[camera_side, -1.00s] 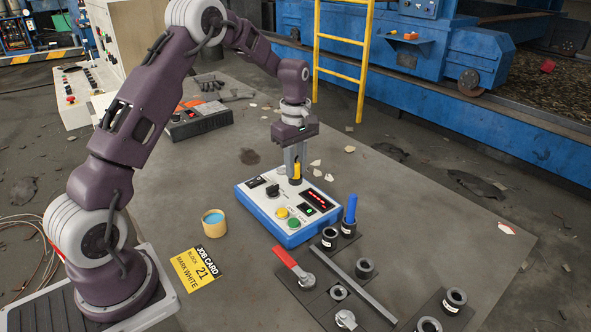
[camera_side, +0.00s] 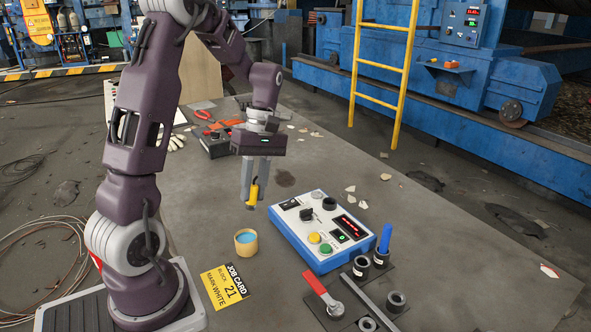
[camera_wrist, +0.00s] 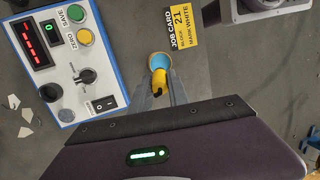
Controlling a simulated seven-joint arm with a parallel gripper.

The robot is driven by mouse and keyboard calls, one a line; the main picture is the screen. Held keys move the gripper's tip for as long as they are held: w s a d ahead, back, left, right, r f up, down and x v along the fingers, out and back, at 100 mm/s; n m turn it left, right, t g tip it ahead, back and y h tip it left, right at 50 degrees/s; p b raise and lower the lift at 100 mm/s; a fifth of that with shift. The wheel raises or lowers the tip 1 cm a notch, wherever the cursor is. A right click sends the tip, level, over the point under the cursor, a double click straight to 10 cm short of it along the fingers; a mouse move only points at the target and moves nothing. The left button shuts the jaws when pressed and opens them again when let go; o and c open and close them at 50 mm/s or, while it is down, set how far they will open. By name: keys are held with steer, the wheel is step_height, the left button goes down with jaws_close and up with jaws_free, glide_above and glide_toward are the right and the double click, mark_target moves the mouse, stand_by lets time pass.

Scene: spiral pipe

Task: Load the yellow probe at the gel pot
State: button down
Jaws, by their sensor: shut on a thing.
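The yellow probe (camera_side: 253,194) is held upright in my gripper (camera_side: 251,188), with its lower end pointing down above the table. The gel pot (camera_side: 246,242), a tan cup with blue gel inside, stands on the table just below the probe and slightly to its left in the side view. In the wrist view the yellow probe (camera_wrist: 159,80) shows between the fingers of my gripper (camera_wrist: 158,90), and its tip overlaps the gel pot (camera_wrist: 160,60). In the side view the tip is apart from the pot and above it.
A yellow job card (camera_side: 227,286) lies in front of the pot. A red-handled clamp (camera_side: 320,290) sits near the front.

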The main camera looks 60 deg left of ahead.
steer(key=shift+s+d+f, duration=0.1)
steer(key=shift+s+d, duration=0.1)
steer(key=shift+s, duration=0.6)
steer(key=shift+s+f, duration=0.2)
steer(key=shift+s, duration=0.05)
steer(key=shift+f, duration=2.8)
steer(key=shift+f, duration=0.65)
steer(key=shift+r, duration=3.55)
steer(key=shift+w, duration=0.15)
